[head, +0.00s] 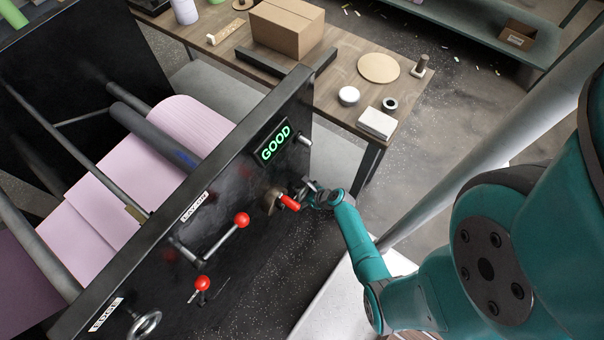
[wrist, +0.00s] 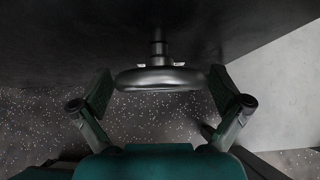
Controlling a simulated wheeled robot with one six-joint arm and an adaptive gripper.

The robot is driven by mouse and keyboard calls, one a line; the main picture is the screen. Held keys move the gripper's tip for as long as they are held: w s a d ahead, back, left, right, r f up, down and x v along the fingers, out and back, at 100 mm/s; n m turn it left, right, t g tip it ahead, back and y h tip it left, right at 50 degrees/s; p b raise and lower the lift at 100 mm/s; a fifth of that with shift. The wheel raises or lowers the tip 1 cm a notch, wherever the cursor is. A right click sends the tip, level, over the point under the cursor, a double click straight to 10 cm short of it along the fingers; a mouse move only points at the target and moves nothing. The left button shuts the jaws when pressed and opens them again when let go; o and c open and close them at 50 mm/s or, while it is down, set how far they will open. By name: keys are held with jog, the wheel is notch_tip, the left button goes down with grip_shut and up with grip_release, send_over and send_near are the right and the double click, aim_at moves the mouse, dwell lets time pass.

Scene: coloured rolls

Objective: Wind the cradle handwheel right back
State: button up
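A dark handwheel (wrist: 158,79) shows edge-on in the wrist view, on a short shaft from a black panel. My gripper (wrist: 162,97) is open, with one finger on each side of the wheel's rim and a small gap visible at both sides. In the head view my gripper (head: 312,193) is at the right part of the machine's black front panel (head: 240,190), below the lit GOOD sign (head: 274,144). There the wheel is mostly hidden by the gripper, and I cannot make it out clearly. A red-gripped handle (head: 289,202) is just left of the gripper.
Left along the panel are a crank with a red knob (head: 242,220), a red-knobbed lever (head: 202,283) and a silver handwheel (head: 145,323). Pink rolls (head: 125,190) lie behind the panel. A wooden table (head: 345,80) with a cardboard box (head: 288,27) stands beyond.

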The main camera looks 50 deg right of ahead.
jog(key=c, duration=0.9)
jog(key=shift+o, duration=0.2)
jog(key=shift+h, duration=0.3)
jog(key=shift+a+f+n+h, duration=0.1)
jog(key=shift+n+h, duration=0.6)
jog(key=shift+h, duration=0.3)
jog(key=n+h, duration=0.2)
jog(key=h, duration=0.1)
jog(key=shift+t, duration=0.4)
jog(key=n+h, duration=0.1)
jog(key=n+t+h, duration=0.1)
jog(key=h, duration=0.1)
jog(key=shift+d+h, duration=0.2)
jog(key=shift+h, duration=0.1)
jog(key=shift+d+n+t+h, duration=0.1)
jog(key=shift+n+t+h, duration=0.4)
jog(key=shift+n+h, duration=0.45)
jog(key=shift+s, duration=0.1)
